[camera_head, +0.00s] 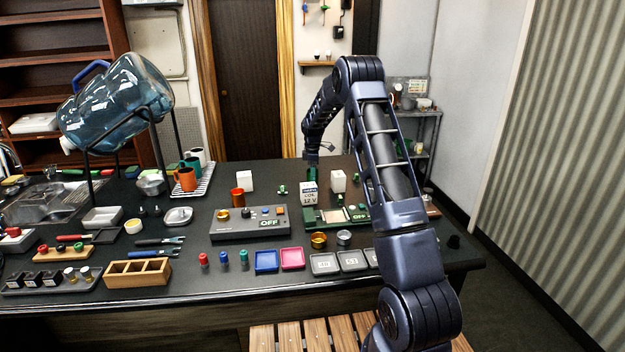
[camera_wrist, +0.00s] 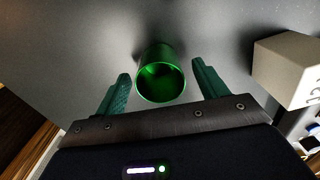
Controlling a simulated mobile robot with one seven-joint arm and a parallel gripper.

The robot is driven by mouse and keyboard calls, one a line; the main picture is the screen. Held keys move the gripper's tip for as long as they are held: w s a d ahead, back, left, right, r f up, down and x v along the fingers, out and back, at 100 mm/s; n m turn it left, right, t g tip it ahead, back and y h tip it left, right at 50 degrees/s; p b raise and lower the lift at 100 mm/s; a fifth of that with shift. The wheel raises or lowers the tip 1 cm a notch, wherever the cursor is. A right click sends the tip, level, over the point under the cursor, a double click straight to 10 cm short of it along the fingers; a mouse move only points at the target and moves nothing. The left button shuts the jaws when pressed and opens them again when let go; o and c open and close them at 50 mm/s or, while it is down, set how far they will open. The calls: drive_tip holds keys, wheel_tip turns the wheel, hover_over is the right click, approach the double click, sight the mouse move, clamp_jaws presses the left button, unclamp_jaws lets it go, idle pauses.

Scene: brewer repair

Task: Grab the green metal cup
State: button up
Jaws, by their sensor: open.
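The green metal cup (camera_wrist: 160,84) is in the middle of the wrist view, its round open mouth facing the camera. My gripper (camera_wrist: 161,70) is open, with one dark green finger on each side of the cup. Gaps show between the cup and both fingers, so neither appears to touch it. In the head view, my gripper (camera_head: 311,160) is low over the back of the dark table. A small green shape below it, behind a white coil box, is partly hidden; I cannot tell there whether it is cup or fingers.
The white coil box (camera_head: 309,193) stands just in front of my gripper. A white block (camera_head: 338,182) is to its right and shows at the right of the wrist view (camera_wrist: 288,68). An orange metal cup (camera_head: 238,197) and another white block (camera_head: 245,181) stand to the left.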

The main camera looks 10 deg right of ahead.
drive_tip(key=shift+c, duration=0.2)
drive_tip(key=c, duration=1)
drive_tip(key=shift+c, duration=0.2)
